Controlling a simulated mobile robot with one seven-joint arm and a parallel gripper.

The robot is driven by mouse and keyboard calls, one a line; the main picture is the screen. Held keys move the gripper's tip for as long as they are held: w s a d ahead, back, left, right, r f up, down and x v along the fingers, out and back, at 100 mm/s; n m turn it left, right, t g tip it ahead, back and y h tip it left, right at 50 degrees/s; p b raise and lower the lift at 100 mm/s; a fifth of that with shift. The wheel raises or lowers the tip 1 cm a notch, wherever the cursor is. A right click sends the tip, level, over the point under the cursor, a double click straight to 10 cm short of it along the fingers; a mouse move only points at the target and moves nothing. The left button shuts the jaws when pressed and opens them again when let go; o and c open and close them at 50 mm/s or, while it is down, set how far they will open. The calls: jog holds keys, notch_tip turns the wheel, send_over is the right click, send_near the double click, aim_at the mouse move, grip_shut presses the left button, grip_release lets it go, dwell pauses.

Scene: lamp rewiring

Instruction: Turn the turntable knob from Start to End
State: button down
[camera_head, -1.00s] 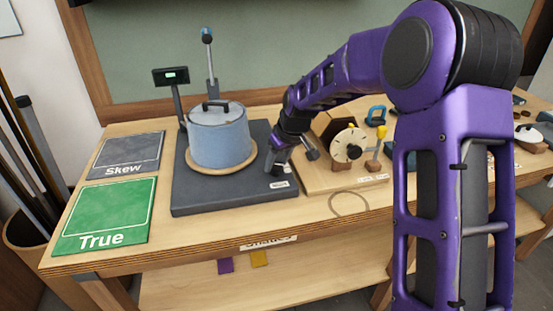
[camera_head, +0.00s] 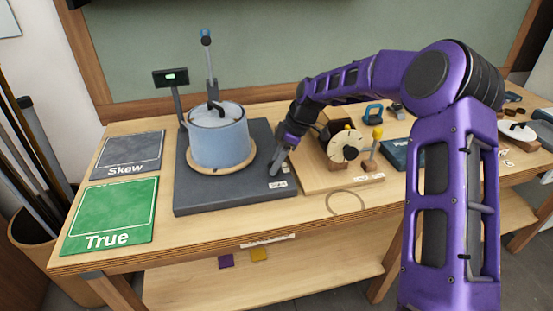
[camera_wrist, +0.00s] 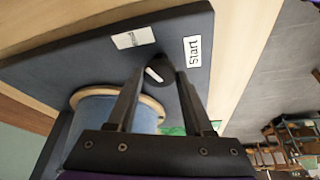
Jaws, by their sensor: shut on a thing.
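The turntable has a dark grey base (camera_head: 230,198) with a round wooden platter (camera_head: 196,167). A light blue drum-shaped piece (camera_head: 220,145) with a pale top and black handle (camera_head: 214,106) stands on the platter. The dark knob (camera_wrist: 160,67) sits at the base's front right corner and has a white mark. My gripper (camera_wrist: 158,72) is shut on the knob, one finger on each side. The "Start" label (camera_wrist: 193,51) is beside the knob, and a second white label (camera_wrist: 134,38) is too blurred to read. My gripper also shows in the head view (camera_head: 274,170), hiding the knob there.
A green "True" mat (camera_head: 108,228) and a grey "Skew" mat (camera_head: 130,155) lie left of the turntable. A small display on a post (camera_head: 172,82) stands behind. A wooden board with a dial (camera_head: 343,147) is close on the right. A thin ring (camera_head: 346,202) lies in front.

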jog(key=shift+n, duration=0.5)
jog(key=shift+c, duration=1.4)
grip_release()
jog(key=shift+r, duration=0.1)
jog(key=v, duration=1.7)
jog(key=shift+w, duration=0.25)
jog(key=shift+r, duration=0.1)
